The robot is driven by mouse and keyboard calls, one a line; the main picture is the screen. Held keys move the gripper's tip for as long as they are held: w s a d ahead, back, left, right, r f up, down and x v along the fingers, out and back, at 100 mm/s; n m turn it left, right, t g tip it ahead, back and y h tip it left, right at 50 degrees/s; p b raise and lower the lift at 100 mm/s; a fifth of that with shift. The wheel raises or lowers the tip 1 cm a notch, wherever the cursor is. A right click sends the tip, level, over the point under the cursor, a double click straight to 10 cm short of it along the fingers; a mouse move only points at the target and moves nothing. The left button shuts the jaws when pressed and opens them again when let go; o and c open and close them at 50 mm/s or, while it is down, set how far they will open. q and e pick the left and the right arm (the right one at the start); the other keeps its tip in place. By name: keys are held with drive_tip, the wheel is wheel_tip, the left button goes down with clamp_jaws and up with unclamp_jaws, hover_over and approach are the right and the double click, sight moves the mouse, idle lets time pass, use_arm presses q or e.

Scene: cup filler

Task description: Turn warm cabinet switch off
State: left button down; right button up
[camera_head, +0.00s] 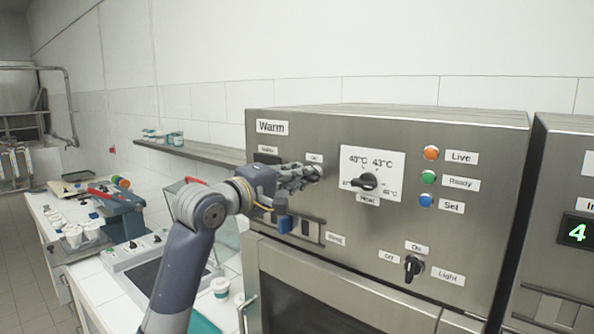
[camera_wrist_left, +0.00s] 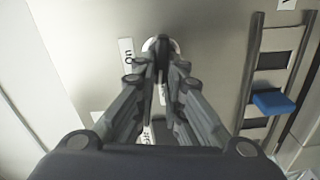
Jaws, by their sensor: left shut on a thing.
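The warm cabinet (camera_head: 470,128) is a steel box with a "Warm" label at its upper left. My left gripper (camera_head: 316,172) reaches its front panel from the left, just left of the white temperature plate. In the left wrist view, the gripper's fingers (camera_wrist_left: 160,62) are closed together at a round switch with a pale rim (camera_wrist_left: 149,44), next to an "On" label (camera_wrist_left: 127,54). The gripper is shut on the switch knob. The fingers hide most of the knob, so its exact angle cannot be told. My right gripper is not in view.
A temperature dial (camera_head: 367,181) and orange, green and blue lamps sit to the right. A Light knob (camera_head: 413,267) is lower down. A blue rocker piece (camera_wrist_left: 273,103) in a dark-slotted frame is beside the gripper. A worktop with cups (camera_head: 73,238) is at left.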

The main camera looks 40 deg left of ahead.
use_arm(q)
drive_tip(key=shift+f+n+p, duration=0.15)
drive_tip(key=shift+n+p, duration=0.3)
drive_tip(key=shift+n, duration=0.65)
drive_tip(key=c, duration=1.7)
unclamp_jaws()
drive_tip(key=shift+a, duration=0.1)
drive_tip(key=shift+s, duration=0.1)
drive_tip(key=s, duration=0.7)
drive_tip(key=s+a, duration=0.1)
drive_tip(key=s, duration=0.3)
drive_tip(key=shift+s, duration=0.35)
